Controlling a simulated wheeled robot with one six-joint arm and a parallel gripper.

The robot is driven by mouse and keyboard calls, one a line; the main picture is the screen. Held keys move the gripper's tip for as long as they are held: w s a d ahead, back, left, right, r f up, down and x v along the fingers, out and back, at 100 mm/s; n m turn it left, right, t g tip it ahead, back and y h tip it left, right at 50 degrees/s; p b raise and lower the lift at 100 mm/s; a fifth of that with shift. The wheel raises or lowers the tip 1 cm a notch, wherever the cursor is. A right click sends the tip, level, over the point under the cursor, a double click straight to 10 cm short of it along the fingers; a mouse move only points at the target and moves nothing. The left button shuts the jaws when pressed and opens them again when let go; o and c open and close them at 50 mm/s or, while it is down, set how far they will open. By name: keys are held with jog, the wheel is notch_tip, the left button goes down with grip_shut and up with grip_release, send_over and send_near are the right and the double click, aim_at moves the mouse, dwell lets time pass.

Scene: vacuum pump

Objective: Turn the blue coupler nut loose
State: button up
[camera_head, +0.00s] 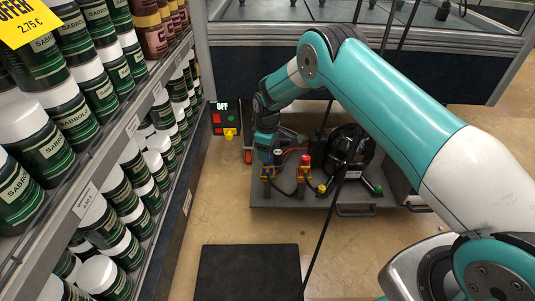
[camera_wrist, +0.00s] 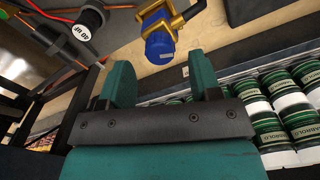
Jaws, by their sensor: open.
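The blue coupler nut (camera_wrist: 160,47) shows in the wrist view just beyond my gripper (camera_wrist: 165,78), below a brass-coloured fitting (camera_wrist: 178,18). My gripper's two teal fingers are open and apart, with the nut in line with the gap between them, and nothing is held. In the head view my gripper (camera_head: 267,143) is over the left part of a grey cart (camera_head: 290,222), close to the blue nut (camera_head: 278,153). Whether a finger touches the nut is hard to tell, but the wrist view shows a gap.
A red-topped fitting (camera_head: 305,160), a yellow knob (camera_head: 321,188) and the black pump (camera_head: 350,148) are on the cart to the right. A control box (camera_head: 224,118) reads OFF at the left. A shelf of jars (camera_head: 110,140) lines the left side. A black mat (camera_head: 248,272) lies in front.

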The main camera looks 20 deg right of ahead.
notch_tip(320, 180, up, 14)
jog(key=p, duration=0.3)
jog(key=shift+r+p, duration=0.15)
jog(key=shift+p, duration=0.15)
